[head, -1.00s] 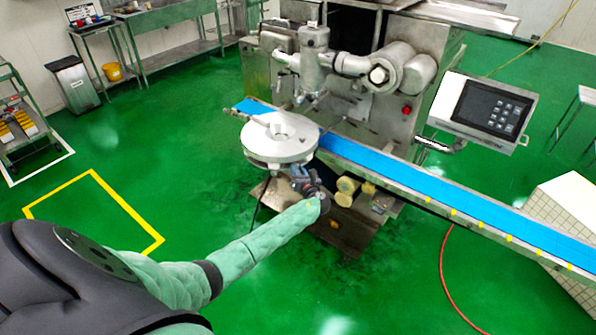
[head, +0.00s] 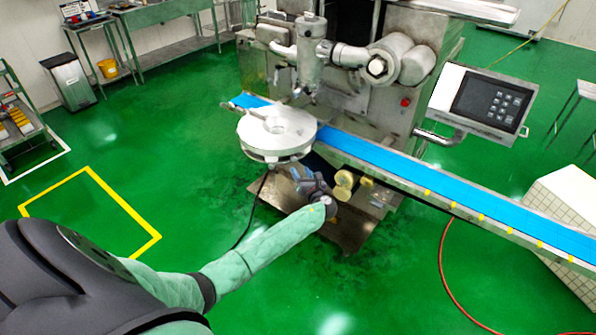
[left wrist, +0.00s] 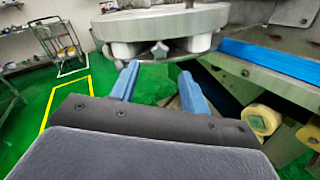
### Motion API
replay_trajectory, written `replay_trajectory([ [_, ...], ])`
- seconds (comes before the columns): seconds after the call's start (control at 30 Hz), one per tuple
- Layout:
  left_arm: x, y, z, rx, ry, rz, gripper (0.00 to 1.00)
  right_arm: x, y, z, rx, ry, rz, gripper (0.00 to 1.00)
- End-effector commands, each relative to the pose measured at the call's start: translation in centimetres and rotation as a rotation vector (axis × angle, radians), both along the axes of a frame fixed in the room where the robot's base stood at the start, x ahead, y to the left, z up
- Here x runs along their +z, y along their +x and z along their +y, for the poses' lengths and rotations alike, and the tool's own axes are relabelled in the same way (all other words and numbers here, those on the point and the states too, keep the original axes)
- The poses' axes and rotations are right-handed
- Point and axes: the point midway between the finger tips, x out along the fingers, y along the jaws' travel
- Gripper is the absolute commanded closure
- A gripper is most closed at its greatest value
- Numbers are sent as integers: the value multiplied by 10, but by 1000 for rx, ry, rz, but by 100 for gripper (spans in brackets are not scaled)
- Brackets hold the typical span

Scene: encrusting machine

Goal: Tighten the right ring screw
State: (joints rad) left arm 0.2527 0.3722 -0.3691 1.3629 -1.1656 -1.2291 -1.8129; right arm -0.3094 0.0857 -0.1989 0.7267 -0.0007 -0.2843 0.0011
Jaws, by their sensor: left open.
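The round pale metal ring assembly (head: 277,131) stands at the front of the encrusting machine, beside the conveyor. My left gripper (head: 302,177) is below the ring's front right side in the head view. In the left wrist view its two blue fingers (left wrist: 159,76) are apart and empty. The knob appears beyond and above the fingertips, between them, with no visible contact. My right gripper is not in view.
The blue conveyor belt (head: 430,185) runs off to the right. Yellowish rollers (head: 345,179) sit under it, close to my left gripper. A control panel (head: 487,101) stands at the right.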

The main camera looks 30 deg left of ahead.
Motion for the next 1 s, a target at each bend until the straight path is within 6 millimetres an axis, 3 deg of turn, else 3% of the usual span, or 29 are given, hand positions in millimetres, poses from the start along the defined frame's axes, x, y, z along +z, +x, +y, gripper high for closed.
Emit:
replay_trajectory([
  [0.27,-1,-11,-17,-1,-1,1,54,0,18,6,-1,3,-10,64],
  [0.83,0,-11,-17,-1,-7,-10,54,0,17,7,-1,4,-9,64],
  [1.0,0,-10,-18,-10,-96,-136,54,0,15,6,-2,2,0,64],
])
